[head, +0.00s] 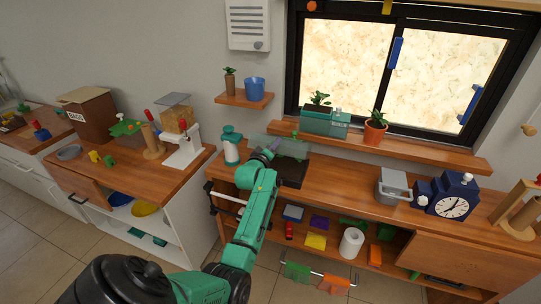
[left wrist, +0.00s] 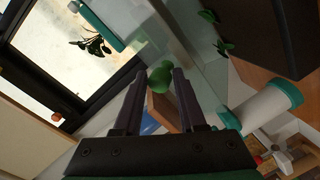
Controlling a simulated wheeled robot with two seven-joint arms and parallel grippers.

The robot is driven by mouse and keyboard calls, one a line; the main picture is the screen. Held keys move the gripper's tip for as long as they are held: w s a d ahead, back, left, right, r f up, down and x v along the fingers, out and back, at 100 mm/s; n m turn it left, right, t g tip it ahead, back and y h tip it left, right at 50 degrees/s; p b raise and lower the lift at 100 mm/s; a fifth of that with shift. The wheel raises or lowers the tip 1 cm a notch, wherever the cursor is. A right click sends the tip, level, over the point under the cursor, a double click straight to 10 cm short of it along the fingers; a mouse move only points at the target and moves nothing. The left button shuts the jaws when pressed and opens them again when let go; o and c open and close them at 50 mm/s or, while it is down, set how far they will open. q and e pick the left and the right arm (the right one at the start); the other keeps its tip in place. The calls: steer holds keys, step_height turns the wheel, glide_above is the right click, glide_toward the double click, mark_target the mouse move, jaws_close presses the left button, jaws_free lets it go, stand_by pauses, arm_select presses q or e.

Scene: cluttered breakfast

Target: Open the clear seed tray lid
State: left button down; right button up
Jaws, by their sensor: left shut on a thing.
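The seed tray (head: 291,174) is a dark box on the wooden counter below the window; its dark side also shows in the left wrist view (left wrist: 277,35). Its clear lid (head: 292,149) stands raised and tilted above the tray. In the left wrist view the lid is a see-through pane (left wrist: 190,25) beyond the fingers. My left gripper (head: 271,146) is at the lid's left part. In the wrist view its fingers (left wrist: 159,80) are shut on a green knob (left wrist: 160,75). Small green sprouts (left wrist: 222,46) show by the tray. My right gripper is not in view.
A white and teal bottle (head: 231,146) stands close left of the tray. On the sill behind are a teal planter (head: 325,122) and an orange plant pot (head: 375,133).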

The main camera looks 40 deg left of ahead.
arm_select(q)
steer(key=w+r, duration=0.1)
steer(key=w+a+r, duration=0.1)
steer(key=w+r, duration=0.1)
steer(key=shift+w+a+r, duration=0.1)
steer(key=shift+w+r, duration=0.1)
steer(key=shift+r, duration=0.35)
steer(key=c, duration=0.9)
jaws_free()
